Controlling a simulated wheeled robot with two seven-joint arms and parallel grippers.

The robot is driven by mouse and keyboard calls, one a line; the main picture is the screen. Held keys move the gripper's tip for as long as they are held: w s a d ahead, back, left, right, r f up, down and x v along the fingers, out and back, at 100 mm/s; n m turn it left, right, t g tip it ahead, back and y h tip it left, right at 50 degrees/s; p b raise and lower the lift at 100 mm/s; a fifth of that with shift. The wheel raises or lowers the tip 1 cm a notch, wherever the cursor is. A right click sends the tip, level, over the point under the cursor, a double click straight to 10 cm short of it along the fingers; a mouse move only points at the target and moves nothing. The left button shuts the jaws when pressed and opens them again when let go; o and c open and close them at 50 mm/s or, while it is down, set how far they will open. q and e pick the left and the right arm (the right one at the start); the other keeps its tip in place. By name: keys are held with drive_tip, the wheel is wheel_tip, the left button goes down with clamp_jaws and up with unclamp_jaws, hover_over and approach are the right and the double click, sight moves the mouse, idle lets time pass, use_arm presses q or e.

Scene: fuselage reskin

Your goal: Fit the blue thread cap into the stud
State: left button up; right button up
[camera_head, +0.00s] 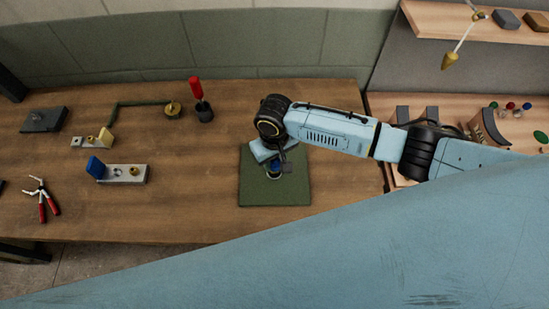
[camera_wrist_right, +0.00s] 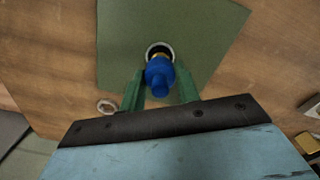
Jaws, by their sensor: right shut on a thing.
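In the right wrist view, the blue thread cap (camera_wrist_right: 158,78) sits between the green fingers of my right gripper (camera_wrist_right: 160,90), which is shut on it. A brassy part shows at the cap's far end. That end overlaps a round, pale-rimmed opening (camera_wrist_right: 153,47), seemingly the stud, on the green mat (camera_wrist_right: 200,30). I cannot tell whether the cap is inside it or above it. In the head view, my right gripper (camera_head: 275,163) points down over the mat (camera_head: 265,196), with a bit of blue below it. My left gripper is not in view.
A pale ring (camera_wrist_right: 107,106) lies left of the fingers in the wrist view. On the bench, a red-handled tool stands in a dark holder (camera_head: 205,113). A metal bracket with a blue block (camera_head: 125,173) and pliers (camera_head: 43,200) lie left.

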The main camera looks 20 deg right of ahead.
drive_tip(key=shift+p, duration=0.6)
idle(0.6)
drive_tip(key=shift+f+b, duration=0.55)
drive_tip(key=shift+f, duration=0.75)
idle(0.5)
drive_tip(key=o, duration=1.1)
drive_tip(key=shift+r, duration=0.1)
wheel_tip(320, 180, up, 3)
drive_tip(key=p, duration=0.3)
drive_tip(key=shift+r, duration=0.95)
